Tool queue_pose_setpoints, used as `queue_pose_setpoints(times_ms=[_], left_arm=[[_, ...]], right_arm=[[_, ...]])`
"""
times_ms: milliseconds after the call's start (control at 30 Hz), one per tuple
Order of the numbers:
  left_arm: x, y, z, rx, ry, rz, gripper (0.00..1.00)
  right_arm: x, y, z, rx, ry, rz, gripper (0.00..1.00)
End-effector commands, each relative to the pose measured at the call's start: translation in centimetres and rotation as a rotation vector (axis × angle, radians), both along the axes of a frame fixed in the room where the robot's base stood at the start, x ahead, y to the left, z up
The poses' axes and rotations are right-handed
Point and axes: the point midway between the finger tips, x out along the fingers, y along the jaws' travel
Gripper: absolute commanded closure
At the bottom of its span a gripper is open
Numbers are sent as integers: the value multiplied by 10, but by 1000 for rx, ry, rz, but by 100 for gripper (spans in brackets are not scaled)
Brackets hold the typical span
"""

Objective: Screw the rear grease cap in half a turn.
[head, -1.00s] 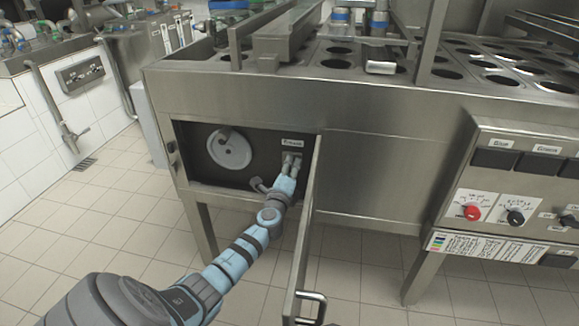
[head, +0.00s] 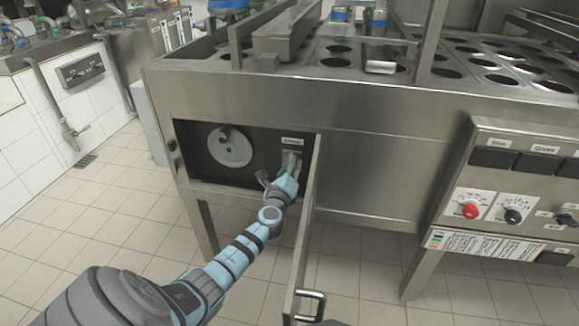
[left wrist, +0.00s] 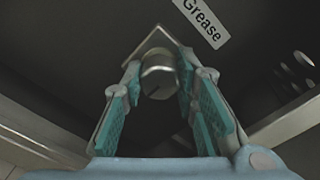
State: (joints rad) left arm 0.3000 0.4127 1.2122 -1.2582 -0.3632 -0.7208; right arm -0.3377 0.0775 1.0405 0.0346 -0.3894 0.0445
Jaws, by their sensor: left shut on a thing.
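In the head view the cap is hidden by the fingers. I cannot tell from these views whether another grease cap is beside it. My right gripper is out of view.
A round grey disc (head: 229,147) is mounted at the left in the dark bay. The open door (head: 303,225), seen edge-on with its handle (head: 311,302), stands close to the right of my left arm. Tiled floor (head: 110,215) is clear at left.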

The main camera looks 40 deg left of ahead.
Motion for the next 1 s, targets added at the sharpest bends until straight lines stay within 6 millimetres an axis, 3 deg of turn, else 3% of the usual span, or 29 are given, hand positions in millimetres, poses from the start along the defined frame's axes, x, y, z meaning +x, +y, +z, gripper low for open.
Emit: queue_pose_setpoints(times_ms=[167,200,300,667,767,1000], left_arm=[[-1,0,-2,-3,3,1,100],[-1,0,-2,-3,3,1,67],[0,0,-1,-3,2,0,53],[-6,-3,-1,-2,0,1,53],[-22,-12,-1,-2,0,-1,53],[-80,-44,-2,-3,3,-1,53]], right_arm=[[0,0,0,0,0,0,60],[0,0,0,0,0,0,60],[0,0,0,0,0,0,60],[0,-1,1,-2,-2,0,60],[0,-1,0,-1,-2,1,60],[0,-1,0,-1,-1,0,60]])
